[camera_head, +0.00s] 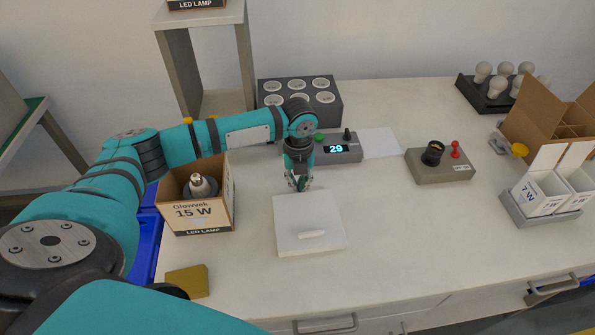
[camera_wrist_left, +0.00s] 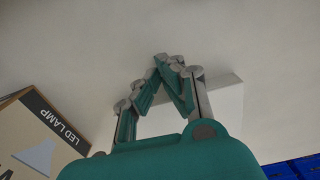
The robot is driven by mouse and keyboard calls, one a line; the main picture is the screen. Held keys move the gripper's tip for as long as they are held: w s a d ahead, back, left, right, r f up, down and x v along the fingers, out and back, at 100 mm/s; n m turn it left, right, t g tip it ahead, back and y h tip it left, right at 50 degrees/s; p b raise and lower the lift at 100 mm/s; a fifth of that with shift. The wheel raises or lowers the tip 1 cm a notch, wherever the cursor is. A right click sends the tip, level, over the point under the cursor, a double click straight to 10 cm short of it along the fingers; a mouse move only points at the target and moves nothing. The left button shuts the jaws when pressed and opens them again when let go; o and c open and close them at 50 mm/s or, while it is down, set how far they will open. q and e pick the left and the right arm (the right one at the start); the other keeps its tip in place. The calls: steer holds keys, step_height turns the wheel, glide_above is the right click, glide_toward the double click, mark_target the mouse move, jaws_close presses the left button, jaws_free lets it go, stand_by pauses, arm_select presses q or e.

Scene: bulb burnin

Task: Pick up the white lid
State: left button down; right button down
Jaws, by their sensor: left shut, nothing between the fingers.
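The white lid (camera_head: 296,217) is a flat square slab with a small rounded bar handle (camera_head: 314,234) on top, lying on the table in the head view. My left gripper (camera_head: 301,186) points down at the lid's far edge, beyond the handle. It is shut and empty; whether it touches the lid I cannot tell. In the left wrist view the fingertips (camera_wrist_left: 170,64) meet, and part of the white lid (camera_wrist_left: 227,103) shows behind them. My right gripper is not in view.
An open Glowvek 15 W box (camera_head: 205,212) with a bulb stands left of the lid. A grey unit reading 29 (camera_head: 345,157) and a dark holder with several round sockets (camera_head: 332,108) are behind. A tester block (camera_head: 440,172) stands right. The table (camera_head: 400,235) right of the lid is clear.

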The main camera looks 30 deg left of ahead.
mark_target(308, 249)
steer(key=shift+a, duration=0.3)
